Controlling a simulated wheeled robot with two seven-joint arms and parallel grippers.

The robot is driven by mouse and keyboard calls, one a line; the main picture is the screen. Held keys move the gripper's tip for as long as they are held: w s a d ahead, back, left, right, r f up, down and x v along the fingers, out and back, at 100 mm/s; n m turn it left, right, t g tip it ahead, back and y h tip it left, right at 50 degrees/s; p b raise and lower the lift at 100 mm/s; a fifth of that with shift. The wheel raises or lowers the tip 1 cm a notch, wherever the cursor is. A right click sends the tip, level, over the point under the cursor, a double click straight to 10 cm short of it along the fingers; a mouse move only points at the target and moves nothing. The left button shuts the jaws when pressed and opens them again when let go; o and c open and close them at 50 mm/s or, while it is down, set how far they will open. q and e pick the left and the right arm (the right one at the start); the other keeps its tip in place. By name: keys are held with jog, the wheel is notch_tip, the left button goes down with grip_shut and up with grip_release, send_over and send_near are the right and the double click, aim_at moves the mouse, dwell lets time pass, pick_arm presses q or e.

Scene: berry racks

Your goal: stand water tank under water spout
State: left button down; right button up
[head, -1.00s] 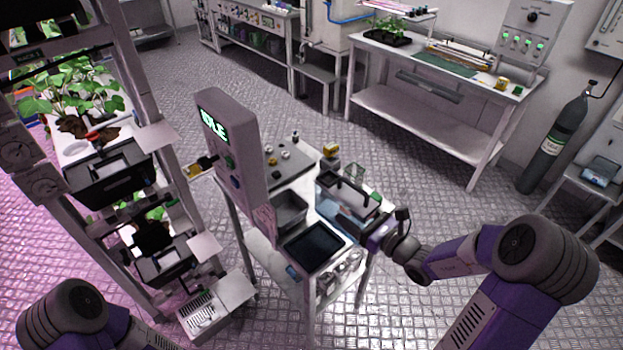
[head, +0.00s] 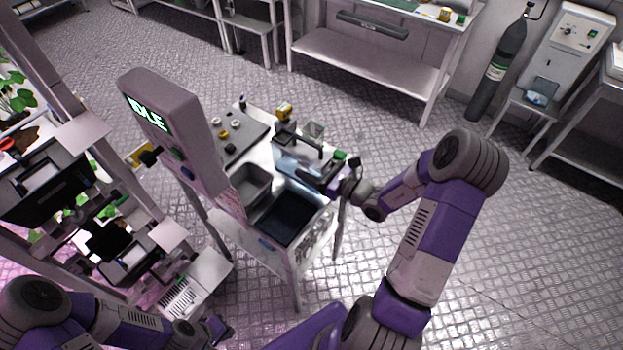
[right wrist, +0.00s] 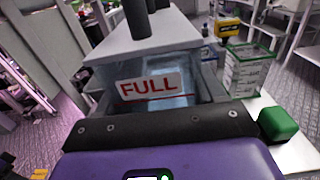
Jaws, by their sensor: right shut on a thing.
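A clear, bluish water tank (head: 290,165) stands at the back right of the small white bench. In the right wrist view, the tank (right wrist: 155,90) has a pale top and a label reading FULL. My right gripper (head: 318,187) is shut on it from the right, with its grey fingers at the tank's sides. A black bent bar (head: 306,142), which may be the water spout, passes above the tank; in the right wrist view dark cylinders (right wrist: 139,20) stand over its top. Whether the tank touches the bench is hidden. My left gripper (head: 218,328) is low at left; its jaws are unclear.
The bench also holds a grey basin (head: 250,184), a dark tray (head: 286,218) and a grey panel with knobs (head: 238,135). A grey box with an IDLE display (head: 172,125) rises at its left. A green-rimmed container (right wrist: 249,68) and a green block (right wrist: 279,124) are near the tank.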

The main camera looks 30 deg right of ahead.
jog(key=shift+f+b, duration=0.45)
jog(key=shift+f, duration=1.85)
jog(key=shift+f, duration=0.1)
jog(key=o, duration=1.3)
